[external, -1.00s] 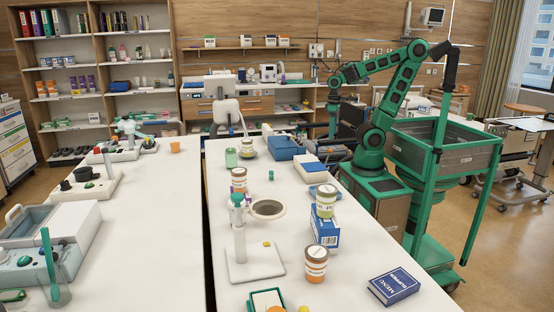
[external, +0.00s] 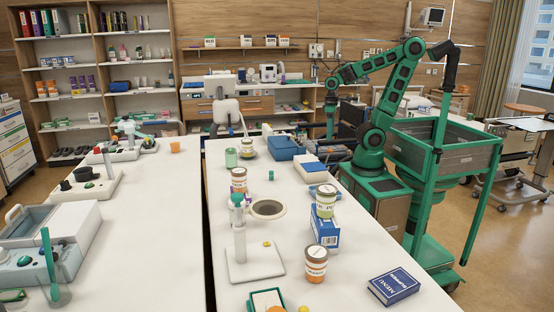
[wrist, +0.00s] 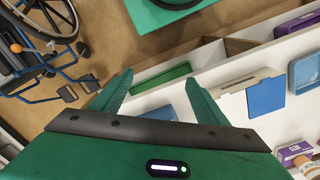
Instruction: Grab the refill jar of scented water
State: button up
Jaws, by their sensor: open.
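My gripper (wrist: 160,88) is open and empty in the wrist view, with its two green fingers spread. In the external view it hangs low at the back, right of the table's far end, and is small and partly hard to make out. Several labelled jars stand on the white table: a white-and-brown one (external: 239,181), one on a blue box (external: 326,196), and an orange-and-white one (external: 316,268) near the front. A pale green jar (external: 231,158) stands farther back. I cannot read which holds scented water. My gripper is apart from all of them.
A wheelchair (wrist: 40,45) is on the floor at upper left in the wrist view. Shelves line the back wall.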

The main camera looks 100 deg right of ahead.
notch_tip(320, 180, up, 6)
jog(key=w+n+t, duration=0.2)
jog(key=w+t, duration=0.2)
jog(key=w, duration=1.2)
jog(key=w+n+t, duration=0.2)
jog(key=w+t, duration=0.2)
jog(key=w, duration=1.3)
jog(key=w+f+n+t, duration=0.1)
jog(key=w+n+t, duration=0.2)
jog(key=w, duration=1.4)
jog(key=shift+w+t, duration=0.1)
jog(key=shift+t, duration=1)
send_near(224, 169)
jog(key=shift+y, duration=0.3)
jog(key=w, duration=0.1)
jog(key=w+r, duration=0.2)
jog(key=w, duration=0.1)
jog(key=shift+w+d, duration=0.1)
jog(key=shift+d, duration=0.1)
jog(key=shift+w+f, duration=0.1)
jog(key=shift+f, duration=0.5)
jog(key=shift+x, duration=2.35)
jog(key=shift+r, duration=0.1)
